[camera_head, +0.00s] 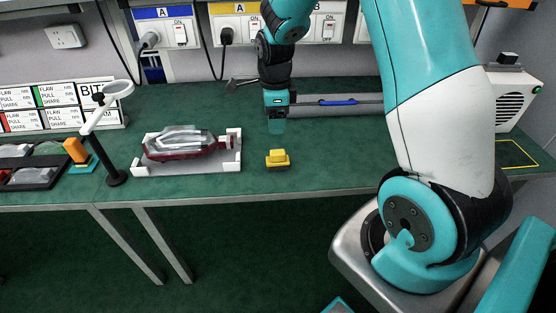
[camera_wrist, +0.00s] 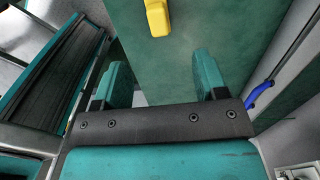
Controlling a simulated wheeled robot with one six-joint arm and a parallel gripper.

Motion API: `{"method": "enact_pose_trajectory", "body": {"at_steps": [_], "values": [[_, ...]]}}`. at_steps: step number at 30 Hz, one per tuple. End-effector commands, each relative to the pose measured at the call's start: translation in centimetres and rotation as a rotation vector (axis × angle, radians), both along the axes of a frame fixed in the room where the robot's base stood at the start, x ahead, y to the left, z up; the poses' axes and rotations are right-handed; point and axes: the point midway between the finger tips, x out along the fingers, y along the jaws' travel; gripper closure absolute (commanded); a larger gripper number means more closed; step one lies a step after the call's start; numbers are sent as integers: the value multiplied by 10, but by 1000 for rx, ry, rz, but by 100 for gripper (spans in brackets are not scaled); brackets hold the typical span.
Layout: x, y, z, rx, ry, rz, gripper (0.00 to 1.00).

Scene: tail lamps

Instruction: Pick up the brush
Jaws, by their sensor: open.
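My gripper (camera_head: 276,126) points down over the green bench, its jaws open. In the wrist view its two teal fingers (camera_wrist: 163,76) are apart, with no object seen between them. A small yellow block-like thing with a raised top (camera_head: 278,159) stands on the bench in front of my gripper, apart from it. It also shows at the top of the wrist view (camera_wrist: 158,17), beyond the fingers. A slim blue thing (camera_head: 338,102) lies along the grey rail behind and right of my gripper; its blue part shows at right in the wrist view (camera_wrist: 259,92). I cannot tell which is the brush.
A white tray (camera_head: 232,165) holding a red-and-clear tail lamp (camera_head: 186,143) is to the left. A magnifier-like stand (camera_head: 117,177) and an orange-topped block (camera_head: 77,151) stand further left. A white vented box (camera_head: 513,100) is at the right. The bench right of the yellow thing is clear.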

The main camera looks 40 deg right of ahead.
Motion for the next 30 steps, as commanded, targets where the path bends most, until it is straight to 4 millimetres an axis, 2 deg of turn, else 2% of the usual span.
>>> {"method": "enact_pose_trajectory", "body": {"at_steps": [3, 9, 17, 24, 30], "values": [[-2, 1, -30, 2, 7, 2, 34], [-1, 1, -67, 1, 4, 4, 34], [-2, 0, -87, 1, 2, 5, 34], [-6, -1, -123, 2, 3, 5, 34], [-5, -1, -132, 1, -1, 5, 34]]}}
